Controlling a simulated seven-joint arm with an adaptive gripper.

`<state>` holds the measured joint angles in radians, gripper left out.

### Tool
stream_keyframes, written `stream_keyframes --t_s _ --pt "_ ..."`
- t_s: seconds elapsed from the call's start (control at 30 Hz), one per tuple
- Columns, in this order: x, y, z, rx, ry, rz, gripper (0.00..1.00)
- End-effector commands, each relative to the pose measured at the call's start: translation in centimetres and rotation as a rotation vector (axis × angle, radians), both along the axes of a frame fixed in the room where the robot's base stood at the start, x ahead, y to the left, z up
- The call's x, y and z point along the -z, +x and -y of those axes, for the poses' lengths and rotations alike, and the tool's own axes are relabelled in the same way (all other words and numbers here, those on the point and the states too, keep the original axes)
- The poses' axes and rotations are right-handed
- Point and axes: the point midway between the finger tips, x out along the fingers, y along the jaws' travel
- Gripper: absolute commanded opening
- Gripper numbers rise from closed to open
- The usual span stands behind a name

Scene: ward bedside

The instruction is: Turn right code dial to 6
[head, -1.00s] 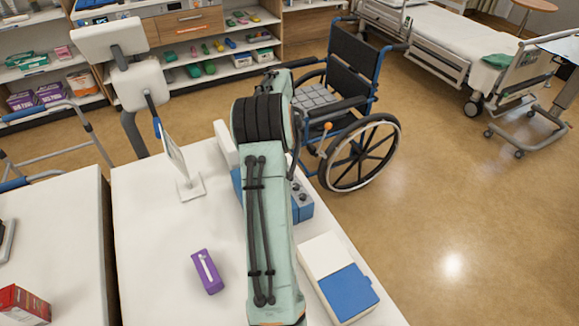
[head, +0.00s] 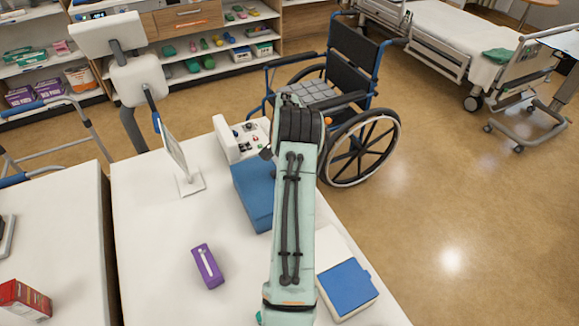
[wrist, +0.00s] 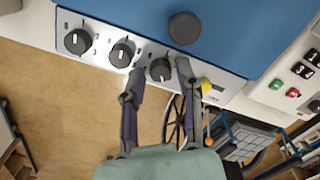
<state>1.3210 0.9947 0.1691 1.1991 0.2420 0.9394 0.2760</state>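A blue box (head: 253,192) stands on the white table, partly behind my arm in the head view. In the wrist view its blue face (wrist: 130,12) borders a silver panel (wrist: 98,46) with three dark dials in a row. They are the left dial (wrist: 78,41), the middle dial (wrist: 122,54) and the right dial (wrist: 161,69). My gripper (wrist: 161,66) is open, one finger on each side of the right dial, with small gaps showing. I cannot tell how deep the fingertips reach. The right dial's setting is not readable. My gripper is hidden in the head view.
A dark round knob (wrist: 185,28) is on the blue face, and a yellow knob (wrist: 205,85) sits right of the fingers. A white control unit (head: 240,141) stands behind the box. A purple case (head: 207,266) and blue-and-white box (head: 348,289) lie nearer. A wheelchair (head: 345,95) stands beyond.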

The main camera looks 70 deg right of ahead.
Motion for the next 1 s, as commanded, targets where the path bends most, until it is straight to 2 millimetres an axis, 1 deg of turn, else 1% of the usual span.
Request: stream_keyframes --t_s 0.1,0.17,0.2,0.23,0.47,0.67,0.87,1.0 --pt "-0.01 0.00 -0.01 0.000 0.000 0.000 0.33" --pt "-0.02 0.01 -0.01 -0.001 0.000 0.000 0.14" --pt "-0.03 0.01 -0.01 -0.001 0.000 0.000 0.02" --pt "-0.03 0.00 -0.01 0.000 0.000 0.000 0.00" --pt "-0.02 -0.02 -0.02 0.004 0.001 -0.001 0.00" --pt "-0.02 0.00 -0.02 0.050 0.001 -0.001 0.00" --pt "-0.01 0.01 -0.02 0.168 0.002 -0.001 0.00" --pt "0.00 0.01 -0.03 0.287 0.002 0.000 0.00"
